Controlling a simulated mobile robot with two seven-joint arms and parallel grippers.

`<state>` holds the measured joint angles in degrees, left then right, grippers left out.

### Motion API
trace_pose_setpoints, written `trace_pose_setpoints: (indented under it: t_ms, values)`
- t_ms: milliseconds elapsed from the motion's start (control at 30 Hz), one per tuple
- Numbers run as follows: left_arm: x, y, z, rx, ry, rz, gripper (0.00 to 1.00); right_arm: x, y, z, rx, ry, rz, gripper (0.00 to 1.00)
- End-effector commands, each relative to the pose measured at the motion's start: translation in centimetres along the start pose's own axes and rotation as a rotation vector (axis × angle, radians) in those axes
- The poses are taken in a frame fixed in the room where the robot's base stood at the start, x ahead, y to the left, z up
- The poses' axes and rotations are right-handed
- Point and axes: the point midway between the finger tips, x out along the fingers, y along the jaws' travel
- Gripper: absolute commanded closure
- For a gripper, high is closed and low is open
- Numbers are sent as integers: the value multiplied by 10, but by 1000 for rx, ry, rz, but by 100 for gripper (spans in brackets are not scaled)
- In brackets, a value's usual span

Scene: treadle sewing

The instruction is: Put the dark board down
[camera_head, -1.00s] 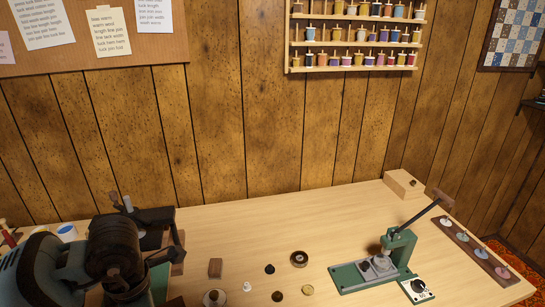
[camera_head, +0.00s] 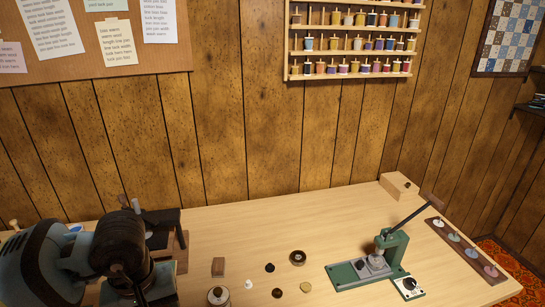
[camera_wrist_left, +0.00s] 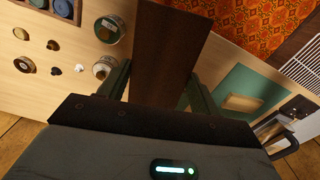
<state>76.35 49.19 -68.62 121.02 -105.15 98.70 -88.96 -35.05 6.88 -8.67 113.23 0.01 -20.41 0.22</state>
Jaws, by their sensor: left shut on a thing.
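The dark board (camera_wrist_left: 166,45) is a plain, dark brown, flat piece in the left wrist view. My left gripper (camera_wrist_left: 158,88) is shut on it, with one finger on each side. The board stretches away from the gripper across the view, with the tabletop to its left and red patterned carpet to its right. My right gripper is in neither current view.
A green press (camera_head: 372,268) with a raised lever stands on the right of the table (camera_head: 250,225). A dark strip with several coloured discs (camera_head: 466,246) lies at the right edge. Small round parts, a small block (camera_head: 218,266) and tins lie at the front middle. The back middle is clear.

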Motion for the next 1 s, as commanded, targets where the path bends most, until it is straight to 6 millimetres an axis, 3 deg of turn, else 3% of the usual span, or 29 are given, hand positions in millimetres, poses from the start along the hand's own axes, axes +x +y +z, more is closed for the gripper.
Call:
trace_pose_setpoints:
  t_ms: [200, 333, 767, 867, 1000]
  values:
    - [-9, -1, 5, 280, 5, 0, 62, -2, 1, -10, -3, 18, 3, 56]
    - [-10, -2, 6, 374, 4, -1, 62, -2, 2, -12, -4, 22, 3, 56]
    - [-10, -2, 7, 416, 1, -1, 62, -2, 2, -11, -4, 20, 4, 56]
    - [-10, -2, 7, 415, 2, -1, 62, -2, 2, -10, -4, 20, 4, 64]
    - [-10, -2, 7, 415, 2, -1, 62, -2, 2, -10, -4, 19, 3, 64]
